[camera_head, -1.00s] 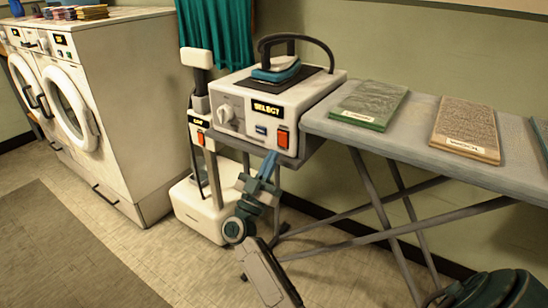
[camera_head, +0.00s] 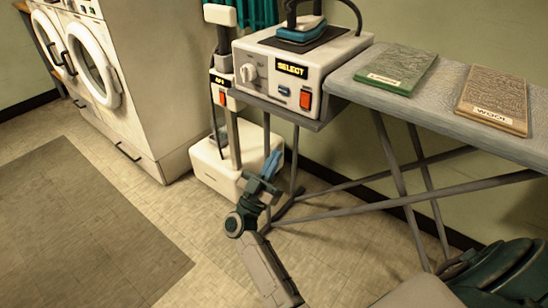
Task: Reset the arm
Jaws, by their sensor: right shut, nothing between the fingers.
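My right gripper (camera_head: 273,163) is in the middle of the view, its blue-grey fingers pointing up and shut with nothing between them. It shows in front of the white base unit (camera_head: 208,165) and below the steam iron station (camera_head: 270,72), apart from the station in the picture. Its dark green wrist and grey forearm come up from the bottom. My left gripper is not in view.
An ironing board (camera_head: 440,95) carries a green swatch (camera_head: 397,73) and a brown one (camera_head: 493,102). White washers (camera_head: 150,80) stand left. The floor mat (camera_head: 80,220) is clear.

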